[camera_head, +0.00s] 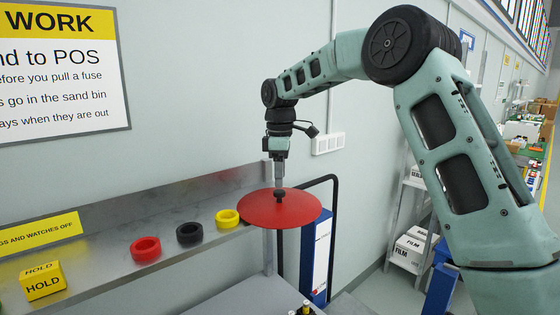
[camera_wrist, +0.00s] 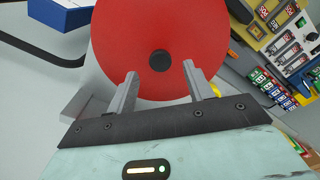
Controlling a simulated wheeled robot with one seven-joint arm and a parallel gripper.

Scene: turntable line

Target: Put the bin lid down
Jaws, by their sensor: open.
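The bin lid (camera_head: 300,212) is a flat red disc with a black knob (camera_head: 279,195) at its centre. It lies roughly level past the right end of the wall shelf; what is under it is hidden. The lid (camera_wrist: 135,35) also fills the top middle of the wrist view, with its knob (camera_wrist: 159,60). My gripper (camera_head: 279,186) points down at the knob from above. In the wrist view my gripper (camera_wrist: 160,73) is open, its two fingers apart on either side of the knob, with a visible gap on each side. No bin is clearly visible.
A metal wall shelf (camera_head: 190,210) holds a red ring (camera_head: 146,249), a black ring (camera_head: 189,233), a yellow ring (camera_head: 227,218) and a yellow HOLD block (camera_head: 42,281). A grey surface (camera_head: 245,298) lies below.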

